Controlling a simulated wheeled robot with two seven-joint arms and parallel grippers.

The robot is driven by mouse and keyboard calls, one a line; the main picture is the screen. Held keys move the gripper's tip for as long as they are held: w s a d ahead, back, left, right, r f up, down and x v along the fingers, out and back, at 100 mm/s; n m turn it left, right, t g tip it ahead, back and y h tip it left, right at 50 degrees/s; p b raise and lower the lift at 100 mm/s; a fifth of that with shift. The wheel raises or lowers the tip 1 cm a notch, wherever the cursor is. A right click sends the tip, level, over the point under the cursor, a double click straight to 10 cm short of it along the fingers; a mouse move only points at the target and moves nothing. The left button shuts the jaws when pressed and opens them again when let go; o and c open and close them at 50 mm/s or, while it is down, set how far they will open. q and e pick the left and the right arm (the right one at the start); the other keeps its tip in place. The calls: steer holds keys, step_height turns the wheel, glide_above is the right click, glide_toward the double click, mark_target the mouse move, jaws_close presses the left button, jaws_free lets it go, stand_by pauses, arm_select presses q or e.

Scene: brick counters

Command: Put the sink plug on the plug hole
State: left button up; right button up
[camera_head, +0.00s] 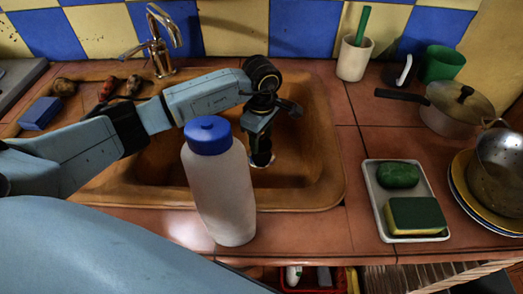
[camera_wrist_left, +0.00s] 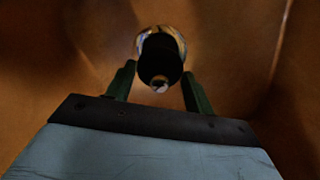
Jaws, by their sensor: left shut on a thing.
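The sink plug (camera_wrist_left: 160,55) is a black cylinder between the two green fingers of my left gripper (camera_wrist_left: 160,84) in the wrist view. My left gripper (camera_head: 261,148) points down into the brown sink (camera_head: 318,150) in the head view, shut on the plug. The plug hole (camera_wrist_left: 178,38) shows as a shiny metal ring just behind the plug, mostly hidden by it. Its pale rim (camera_head: 268,163) also shows by the gripper in the head view. I cannot tell whether the plug touches the hole. My right gripper is not in view.
A white bottle with a blue cap (camera_head: 219,185) stands at the sink's front edge, near my left arm. A tap (camera_head: 160,45) is behind the sink. A tray (camera_head: 371,207) with a sponge and soap, a pot (camera_head: 455,110) and a colander (camera_head: 500,170) are at right.

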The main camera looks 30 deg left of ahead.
mark_target(261, 144)
arm_select(q)
step_height(261, 144, down, 4)
steer(key=shift+f+b, duration=0.1)
steer(key=shift+b, duration=0.35)
steer(key=shift+f, duration=0.1)
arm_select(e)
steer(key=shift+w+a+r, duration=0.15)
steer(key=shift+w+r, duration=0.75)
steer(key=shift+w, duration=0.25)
arm_select(q)
steer(key=shift+f, duration=0.15)
steer(key=o, duration=1)
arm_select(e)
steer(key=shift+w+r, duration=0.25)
arm_select(q)
step_height(261, 144, up, 12)
steer(key=shift+r+p, duration=0.2)
steer(key=shift+p, duration=1)
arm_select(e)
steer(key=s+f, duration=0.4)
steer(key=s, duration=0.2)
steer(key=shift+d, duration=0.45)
